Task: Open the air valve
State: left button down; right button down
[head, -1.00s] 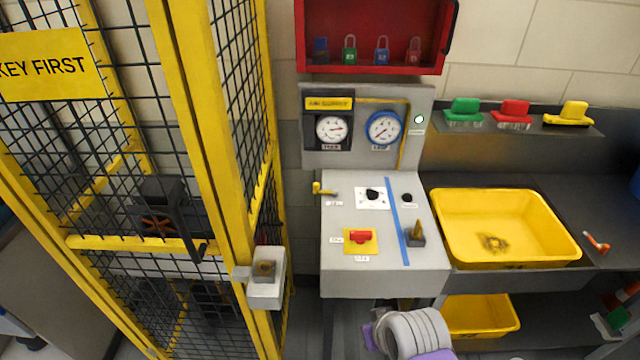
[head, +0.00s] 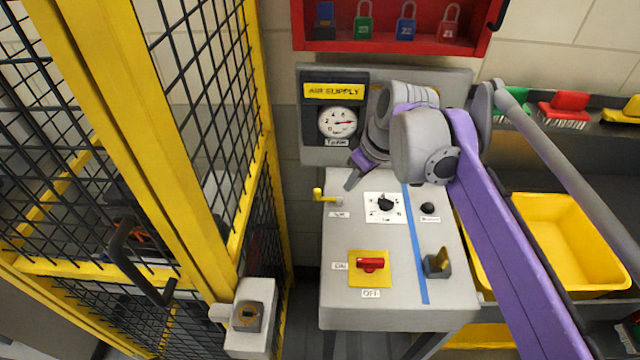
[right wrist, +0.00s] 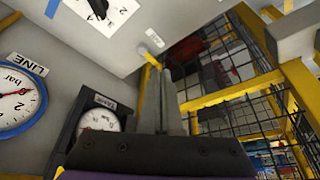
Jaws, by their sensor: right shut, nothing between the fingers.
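The air valve's yellow lever (head: 319,195) sits at the back left edge of the grey console (head: 340,235), above a small white label. Its end stands upright. It also shows in the right wrist view (right wrist: 151,57), just beyond my fingertips. My right gripper (head: 351,183) reaches over the console's back edge from the right, a short way right of the lever. In the right wrist view its fingers (right wrist: 173,95) are together with nothing between them. Whether they touch the lever I cannot tell. My left gripper is not in view.
A tank gauge (head: 338,121) hangs behind the console. The line gauge (right wrist: 15,95) shows only in the wrist view. A black knob (head: 386,203), a red switch (head: 370,265) and a key switch (head: 437,263) are on the console. A yellow mesh fence (head: 200,160) stands left.

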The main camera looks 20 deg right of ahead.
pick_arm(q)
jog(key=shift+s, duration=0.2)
pick_arm(e)
jog(key=shift+s+a, duration=0.1)
jog(key=shift+s, duration=0.1)
jog(key=x, duration=1)
jog(key=shift+w+b, duration=0.1)
jog(key=shift+b, duration=0.2)
jog(key=w, duration=0.2)
jog(key=w+a, duration=0.1)
jog(key=w, duration=0.1)
jog(key=shift+a+p, duration=0.15)
jog(key=shift+p, duration=0.15)
jog(key=shift+s, duration=0.1)
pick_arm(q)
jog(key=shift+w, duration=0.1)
